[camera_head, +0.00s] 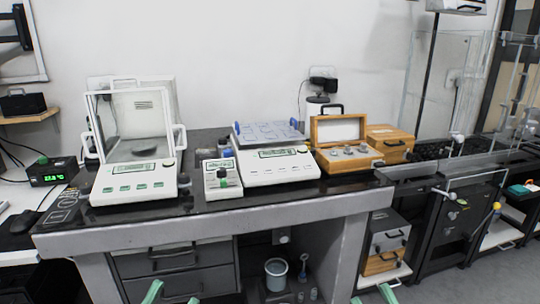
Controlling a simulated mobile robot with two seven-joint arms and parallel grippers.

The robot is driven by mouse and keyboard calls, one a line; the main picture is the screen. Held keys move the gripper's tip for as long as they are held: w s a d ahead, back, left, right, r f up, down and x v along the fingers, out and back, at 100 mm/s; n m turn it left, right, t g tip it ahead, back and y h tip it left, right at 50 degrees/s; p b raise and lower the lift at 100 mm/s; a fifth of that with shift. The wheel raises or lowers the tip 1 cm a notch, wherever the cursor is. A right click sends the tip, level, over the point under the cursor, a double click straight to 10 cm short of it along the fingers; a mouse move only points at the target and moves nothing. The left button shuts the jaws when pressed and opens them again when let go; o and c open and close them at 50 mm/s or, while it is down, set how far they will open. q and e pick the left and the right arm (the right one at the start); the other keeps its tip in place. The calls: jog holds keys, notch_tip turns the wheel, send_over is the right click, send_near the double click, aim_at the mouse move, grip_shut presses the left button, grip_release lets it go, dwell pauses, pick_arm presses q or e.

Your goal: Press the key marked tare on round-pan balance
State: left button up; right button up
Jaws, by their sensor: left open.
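The round-pan balance (133,178) stands at the left of the dark-topped table. It has a white body, a clear-sided draft shield and a dark round pan (144,152). Its sloped front carries a display (137,167) and a row of green keys (140,187). The key markings are too small to read, so I cannot tell which one is tare. My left gripper (172,297) shows only as two green fingertips at the bottom edge, apart and empty. My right gripper (371,296) shows two green fingertips further right, also apart. Both are well in front of and below the tabletop.
A second white balance (277,173) with a square blue-grey tray stands right of centre. A small white device (222,184) stands between the balances. An open wooden weight box (347,158) is at the right. The table's front edge (215,222) lies between my grippers and the balances.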

grip_shut()
dwell(1.4)
